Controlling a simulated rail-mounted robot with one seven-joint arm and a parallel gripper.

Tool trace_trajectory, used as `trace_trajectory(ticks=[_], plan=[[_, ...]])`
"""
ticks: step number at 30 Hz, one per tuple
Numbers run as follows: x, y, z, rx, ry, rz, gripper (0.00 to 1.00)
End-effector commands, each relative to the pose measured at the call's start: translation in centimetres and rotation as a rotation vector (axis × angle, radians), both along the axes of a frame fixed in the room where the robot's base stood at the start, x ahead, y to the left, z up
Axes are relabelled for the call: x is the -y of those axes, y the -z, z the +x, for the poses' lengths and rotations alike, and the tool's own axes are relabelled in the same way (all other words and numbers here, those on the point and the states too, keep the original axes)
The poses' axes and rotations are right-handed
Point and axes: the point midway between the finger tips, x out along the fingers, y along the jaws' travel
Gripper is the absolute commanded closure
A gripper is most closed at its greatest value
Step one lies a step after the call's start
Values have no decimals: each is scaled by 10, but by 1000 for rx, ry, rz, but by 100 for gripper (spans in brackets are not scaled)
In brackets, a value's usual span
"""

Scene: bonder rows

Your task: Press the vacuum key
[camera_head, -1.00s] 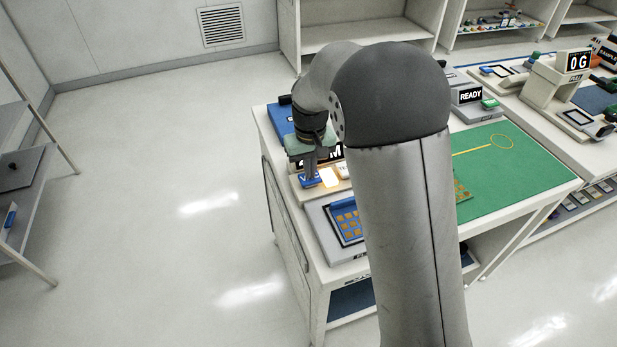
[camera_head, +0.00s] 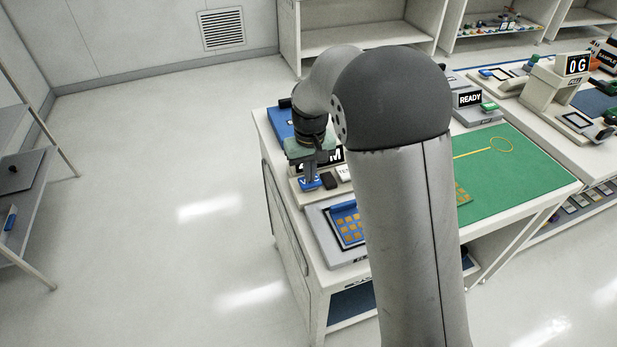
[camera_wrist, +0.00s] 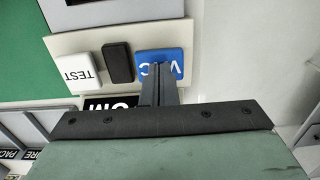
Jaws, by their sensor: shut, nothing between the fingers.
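The blue vacuum key, lettered "VAC" (camera_wrist: 160,55), sits on a pale panel in the wrist view. It also shows in the head view (camera_head: 303,185), partly covered by my fingers. My gripper (camera_wrist: 159,70) is shut and empty, its fingertips over the key's lettering. In the head view my gripper (camera_head: 311,181) points down at the key; whether it touches cannot be told. A dark block (camera_wrist: 118,62), unlit, lies between the vacuum key and the white "TEST" key (camera_wrist: 75,73).
A blue tray of orange squares (camera_head: 347,224) sits just in front of the panel. A green mat (camera_head: 510,180) covers the bench to the right. Open floor lies left of the bench.

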Motion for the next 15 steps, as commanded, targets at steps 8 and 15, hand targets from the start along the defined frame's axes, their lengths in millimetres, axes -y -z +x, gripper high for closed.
trace_trajectory(ticks=[8, 15], plan=[[0, 2, 0, -1, 0, 0, 100], [0, -12, 0, 0, 0, 0, 100]])
